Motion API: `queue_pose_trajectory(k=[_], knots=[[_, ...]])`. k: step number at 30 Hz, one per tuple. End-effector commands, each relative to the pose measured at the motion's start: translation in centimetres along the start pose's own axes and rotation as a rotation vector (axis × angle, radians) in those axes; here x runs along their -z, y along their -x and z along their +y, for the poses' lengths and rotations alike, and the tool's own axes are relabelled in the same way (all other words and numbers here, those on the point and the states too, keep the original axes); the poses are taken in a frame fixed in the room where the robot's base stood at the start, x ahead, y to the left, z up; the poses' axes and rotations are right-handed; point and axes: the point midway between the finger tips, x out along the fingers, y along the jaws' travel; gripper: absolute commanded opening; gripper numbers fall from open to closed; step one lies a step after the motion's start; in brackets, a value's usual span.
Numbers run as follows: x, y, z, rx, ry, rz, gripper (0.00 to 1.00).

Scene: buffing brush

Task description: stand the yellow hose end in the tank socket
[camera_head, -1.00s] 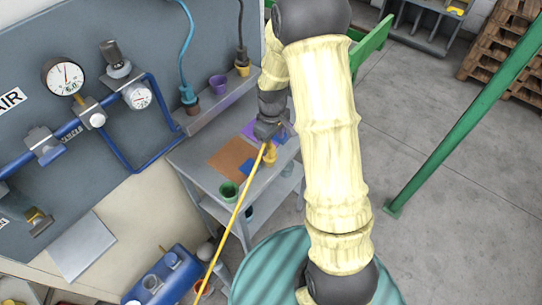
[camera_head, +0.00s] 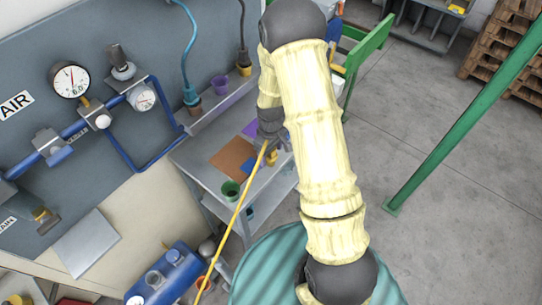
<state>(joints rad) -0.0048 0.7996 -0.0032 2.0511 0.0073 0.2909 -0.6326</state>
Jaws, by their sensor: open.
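The yellow hose (camera_head: 235,218) rises from the bottom left to the small grey workbench. Its yellow end (camera_head: 270,158) is by my gripper (camera_head: 276,148), over the blue and brown patches of the bench top. My gripper is open and points down at the hose end; whether the end lies between the fingers or beside them I cannot tell at this size. The blue tank (camera_head: 180,271) stands at the bottom left, well apart from my gripper. A grey round fitting (camera_head: 153,280) shows on its top; I cannot tell for sure whether it is the socket.
A green cup (camera_head: 230,190) stands on the bench's (camera_head: 199,158) near edge, close to the hose. Green posts (camera_head: 460,120) stand at right; the floor between is clear.

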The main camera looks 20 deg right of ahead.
Motion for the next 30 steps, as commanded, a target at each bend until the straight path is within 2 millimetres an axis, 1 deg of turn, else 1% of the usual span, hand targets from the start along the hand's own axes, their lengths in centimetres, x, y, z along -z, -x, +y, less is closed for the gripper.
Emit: queue_pose_trajectory(k=[13,14,15,21,22,23,30], knots=[[0.02,0.01,-0.02,0.0,0.0,0.0,0.68],[0.03,0.01,-0.02,0.0,0.001,0.0,0.64],[0.03,0.02,-0.02,0.0,0.001,0.0,0.56],[0.02,0.02,-0.02,0.0,0.001,0.0,0.18],[0.03,0.03,-0.02,0.0,0.001,0.0,0.18],[0.03,0.03,-0.02,0.0,0.001,0.0,0.14],[0.05,0.19,-0.01,-0.001,0.001,0.001,0.14]])
